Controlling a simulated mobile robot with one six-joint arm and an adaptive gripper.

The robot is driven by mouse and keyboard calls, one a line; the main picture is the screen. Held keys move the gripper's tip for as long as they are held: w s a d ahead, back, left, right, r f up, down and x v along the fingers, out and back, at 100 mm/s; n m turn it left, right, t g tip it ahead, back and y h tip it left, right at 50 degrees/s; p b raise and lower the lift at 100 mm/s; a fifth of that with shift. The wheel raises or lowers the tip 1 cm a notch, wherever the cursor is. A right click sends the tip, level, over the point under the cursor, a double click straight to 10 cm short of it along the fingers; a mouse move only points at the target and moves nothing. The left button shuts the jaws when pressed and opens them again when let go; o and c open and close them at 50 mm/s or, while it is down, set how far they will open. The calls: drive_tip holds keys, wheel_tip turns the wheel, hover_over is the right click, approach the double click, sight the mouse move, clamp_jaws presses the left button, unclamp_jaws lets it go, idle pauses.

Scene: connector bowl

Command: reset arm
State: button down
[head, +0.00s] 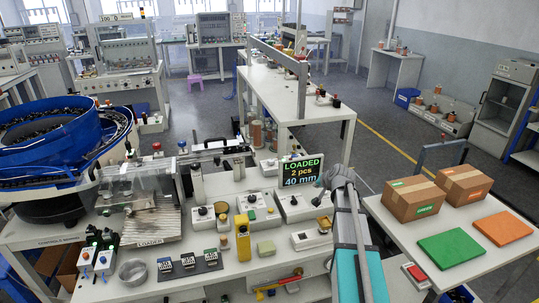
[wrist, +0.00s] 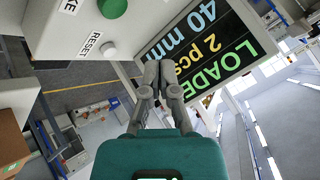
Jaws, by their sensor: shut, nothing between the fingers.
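My arm, teal and grey, reaches up at the right of the bench in the head view. My gripper (wrist: 158,72) shows in the wrist view with its two grey fingers together and nothing between them. Beyond the fingers is the dark display (wrist: 200,50), which reads LOADED, 2 pcs, 40 mm; it also stands on the bench in the head view (head: 300,170). A light box (wrist: 60,65) beside it carries a green button (wrist: 112,8) and a pale button (wrist: 108,48) by the word RESET. The fingers appear apart from both buttons.
A blue bowl feeder (head: 60,140) stands at the left. Several small control boxes (head: 203,217) and a round metal dish (head: 133,272) are on the bench. At the right, a side table holds cardboard boxes (head: 412,198), a green pad (head: 450,248) and an orange pad (head: 503,228).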

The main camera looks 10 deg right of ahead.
drive_tip(key=shift+a, duration=0.1)
drive_tip(key=s+a+f+n+g+p, duration=0.1)
drive_tip(key=s+a+n+g, duration=0.2)
drive_tip(key=s+a, duration=0.8)
drive_tip(key=s+a+f+n+g+h+p, duration=0.1)
drive_tip(key=s+a+n+g, duration=0.3)
drive_tip(key=s+a, duration=0.7)
drive_tip(key=s+f+g, duration=0.1)
drive_tip(key=s+g, duration=0.1)
drive_tip(key=s, duration=0.1)
drive_tip(key=shift+s+a, duration=0.25)
drive_tip(key=shift+a, duration=0.05)
drive_tip(key=shift+f, duration=0.1)
idle(4.8)
